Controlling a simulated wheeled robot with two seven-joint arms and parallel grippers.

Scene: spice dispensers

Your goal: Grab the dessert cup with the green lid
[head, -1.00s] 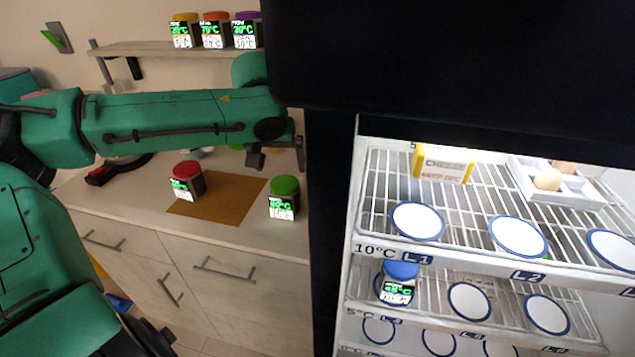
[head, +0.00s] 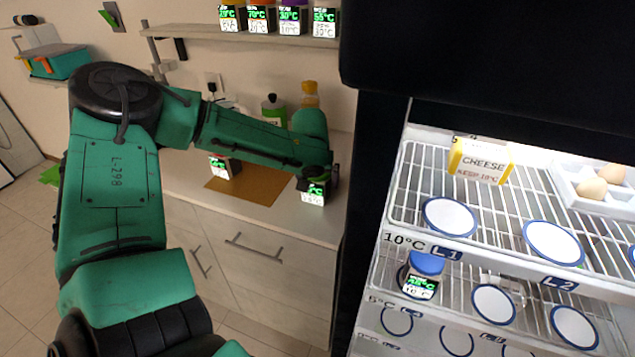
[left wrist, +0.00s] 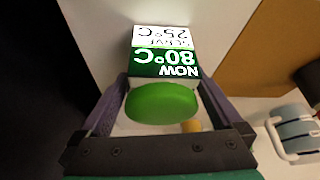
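The dessert cup with the green lid stands on the counter beside the fridge; in the head view its dark body with a lit label (head: 316,192) shows, and my gripper hides its lid. In the left wrist view the green lid (left wrist: 162,102) and the label reading 80°C (left wrist: 166,65) sit between my fingers. My left gripper (head: 312,181) is at the cup with one finger on either side (left wrist: 164,80). The fingers look spread wide, with very little room beside the cup; contact is not clear. My right gripper is not in view.
Bottles (head: 273,108) stand at the counter's back, and a shelf (head: 260,33) holds several cups. The open fridge's dark side (head: 372,200) is close right of the green-lidded cup.

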